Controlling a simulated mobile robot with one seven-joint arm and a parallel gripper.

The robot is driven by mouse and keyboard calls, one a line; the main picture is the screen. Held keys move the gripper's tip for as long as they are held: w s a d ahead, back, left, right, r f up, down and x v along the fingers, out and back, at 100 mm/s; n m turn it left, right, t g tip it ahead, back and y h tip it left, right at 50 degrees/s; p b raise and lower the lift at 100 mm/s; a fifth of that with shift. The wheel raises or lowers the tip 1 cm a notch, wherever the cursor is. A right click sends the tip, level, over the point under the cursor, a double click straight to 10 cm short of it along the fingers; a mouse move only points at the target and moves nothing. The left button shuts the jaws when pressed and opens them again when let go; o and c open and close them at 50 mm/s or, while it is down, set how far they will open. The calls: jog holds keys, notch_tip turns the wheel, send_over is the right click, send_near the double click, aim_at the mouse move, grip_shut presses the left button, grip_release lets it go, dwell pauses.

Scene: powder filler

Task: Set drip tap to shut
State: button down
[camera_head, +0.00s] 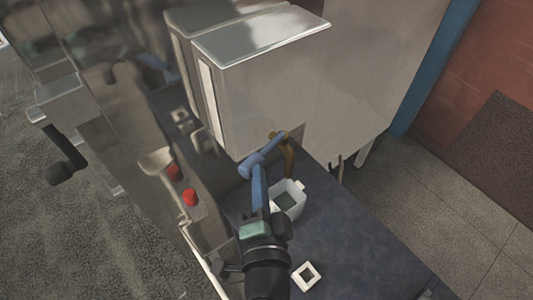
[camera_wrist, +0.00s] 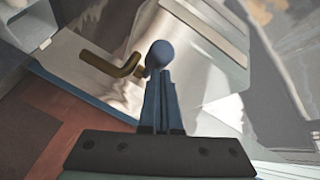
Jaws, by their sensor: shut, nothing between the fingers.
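The drip tap shows in the head view as a blue lever (camera_head: 268,154) with a rounded end, beside a bent brass spout (camera_head: 290,158) under the steel box. In the wrist view its round blue knob (camera_wrist: 160,53) is just beyond my fingertips, and the brass spout (camera_wrist: 112,66) is to the left. My gripper (camera_head: 259,169) has its blue fingers together, with nothing between them. The fingertips (camera_wrist: 160,78) overlap the knob in view; I cannot tell whether they touch it. Part of the lever and the tap body are hidden.
A white open container (camera_head: 298,187) stands on the dark bench (camera_head: 345,240) by the spout. A white square ring (camera_head: 306,276) lies nearer. The steel box (camera_head: 265,90) rises close behind the tap. Red buttons (camera_head: 190,197) are on the left panel. The bench's right part is clear.

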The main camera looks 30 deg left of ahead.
aim_at(244, 168)
jog(key=shift+s+a, duration=0.15)
jog(key=shift+a, duration=1.4)
jog(key=shift+s+a+r+p, duration=0.1)
jog(key=shift+a+p, duration=0.2)
jog(key=shift+a, duration=0.15)
